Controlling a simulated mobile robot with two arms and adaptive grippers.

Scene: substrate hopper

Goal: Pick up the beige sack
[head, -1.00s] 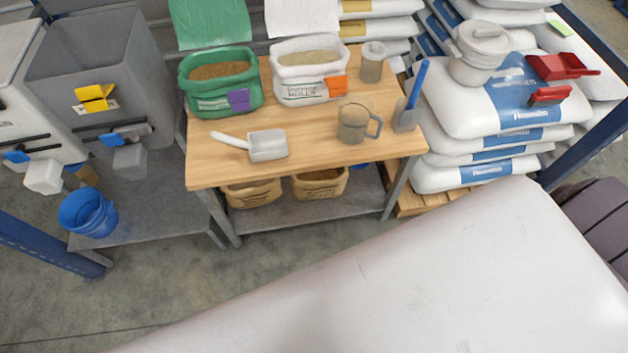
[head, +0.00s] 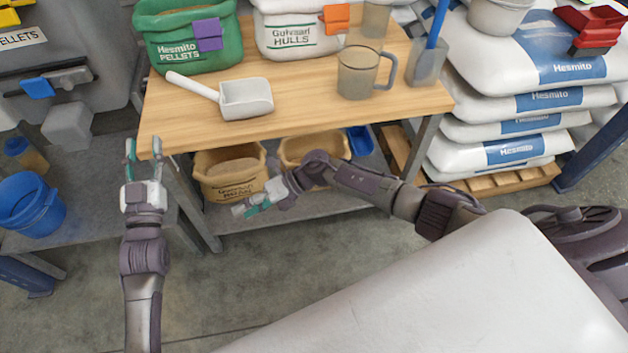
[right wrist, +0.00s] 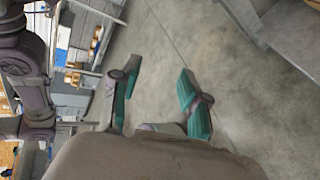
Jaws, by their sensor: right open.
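Two beige sacks with open tops stand on the lower shelf under the wooden table in the head view. The left beige sack (head: 230,178) has dark printing on its front. The right beige sack (head: 318,148) is partly hidden behind my right arm. My right gripper (head: 248,208) is open and empty, in front of the left sack's lower right part in the picture. In the right wrist view its teal fingers (right wrist: 158,92) are apart with bare floor between them. My left gripper (head: 143,150) is upright, open and empty, at the table's front left corner.
The wooden table (head: 330,122) holds a white scoop (head: 245,98), a jug (head: 358,72), a green sack (head: 187,50) and a white sack (head: 290,38). Stacked white bags (head: 540,100) stand right. A blue bucket (head: 28,205) is left. The grey floor in front is clear.

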